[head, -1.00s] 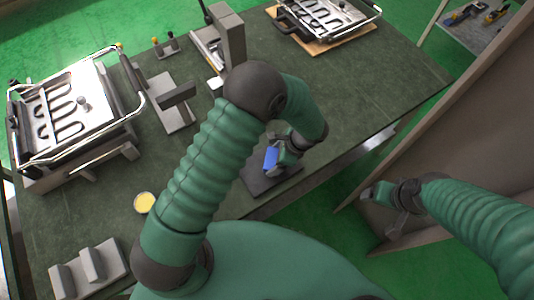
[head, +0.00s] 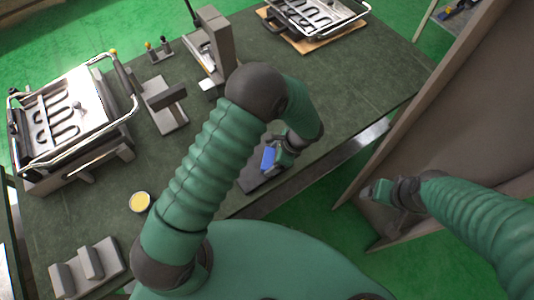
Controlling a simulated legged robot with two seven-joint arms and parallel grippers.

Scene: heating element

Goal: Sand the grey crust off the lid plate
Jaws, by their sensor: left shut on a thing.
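My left gripper (head: 275,156) is shut on a blue block (head: 268,158), low over a dark flat pad (head: 256,178) near the table's front edge. I cannot tell whether the block touches the pad. A wire-framed appliance (head: 128,118) at the left holds a pale plate (head: 88,98) with dark looping grooves. A similar grooved plate (head: 303,10) lies far back. I cannot tell which is the lid plate, and I make out no clear grey crust. My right gripper (head: 374,192) is away from the table at the right; its finger gap is unclear.
A grey upright stand (head: 215,42) and a grey bracket (head: 165,103) stand mid-table. A round yellow tin (head: 140,202) and a grey stepped block (head: 88,267) are at the near left. A brown panel (head: 440,105) rises at the right. The table's right part is clear.

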